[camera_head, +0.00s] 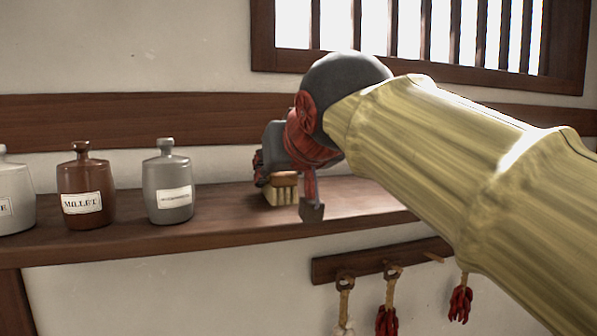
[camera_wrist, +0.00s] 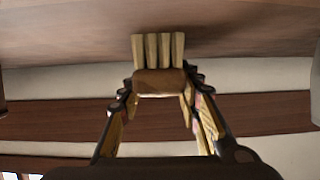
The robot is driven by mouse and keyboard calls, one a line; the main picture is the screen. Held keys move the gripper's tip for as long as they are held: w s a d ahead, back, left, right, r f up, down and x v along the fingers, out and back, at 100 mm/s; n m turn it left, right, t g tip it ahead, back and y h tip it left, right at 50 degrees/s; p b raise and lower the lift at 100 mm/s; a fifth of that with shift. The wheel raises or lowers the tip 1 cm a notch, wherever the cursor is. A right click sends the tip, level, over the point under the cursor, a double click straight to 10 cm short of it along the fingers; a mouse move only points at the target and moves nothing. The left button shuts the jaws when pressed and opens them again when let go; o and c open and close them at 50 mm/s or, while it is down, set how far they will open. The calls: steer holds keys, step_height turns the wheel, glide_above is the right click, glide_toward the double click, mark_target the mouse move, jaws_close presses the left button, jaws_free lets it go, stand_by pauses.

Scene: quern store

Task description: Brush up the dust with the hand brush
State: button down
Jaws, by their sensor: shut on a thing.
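The hand brush (camera_head: 282,193) has a brown wooden back and pale bristles. It is at the shelf (camera_head: 232,214), right of the grey bottle, with its bristles towards the wood. I cannot tell whether they touch it. My gripper (camera_head: 277,172) is shut on the brush, partly hidden behind my wrist in the head view. In the wrist view, the shelf is at the top, and the fingers of my gripper (camera_wrist: 160,90) hold the brown back of the brush (camera_wrist: 158,52) from both sides. I cannot make out any dust in either view.
A grey bottle (camera_head: 168,190), a brown bottle labelled MILLET (camera_head: 86,193) and a pale jar (camera_head: 14,200) stand left on the shelf. Below hangs a peg rail (camera_head: 375,262) with dried red bunches (camera_head: 386,320). A barred window (camera_head: 420,30) is above. The shelf between grey bottle and brush looks clear.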

steer(key=shift+s+a+b, duration=0.1)
steer(key=shift+s+a, duration=0.3)
steer(key=shift+a, duration=0.55)
steer(key=shift+s+a+b, duration=0.1)
steer(key=shift+s+a, duration=0.25)
steer(key=shift+a, duration=0.6)
steer(key=shift+s+a+b, duration=0.1)
steer(key=shift+s+a, duration=0.3)
steer(key=shift+a, duration=0.55)
steer(key=shift+s+d+f+b, duration=0.1)
steer(key=shift+s+d+b, duration=0.3)
steer(key=shift+s, duration=0.35)
steer(key=shift+s+d+r+b, duration=0.1)
steer(key=shift+s+d+b, duration=0.25)
steer(key=shift+s, duration=0.35)
steer(key=shift+s+d+f+b, duration=0.1)
steer(key=shift+s+d+b, duration=0.3)
steer(key=shift+s, duration=0.35)
steer(key=shift+w+d, duration=1.1)
steer(key=shift+d, duration=1.5)
steer(key=shift+w+d, duration=1.15)
steer(key=shift+d, duration=1.4)
steer(key=shift+w+d, duration=1.1)
steer(key=shift+d, duration=1.5)
steer(key=shift+w+d, duration=0.35)
steer(key=shift+d, duration=0.5)
steer(key=shift+w+d, duration=0.35)
steer(key=shift+d, duration=0.5)
steer(key=shift+w+d, duration=0.35)
steer(key=shift+d, duration=0.5)
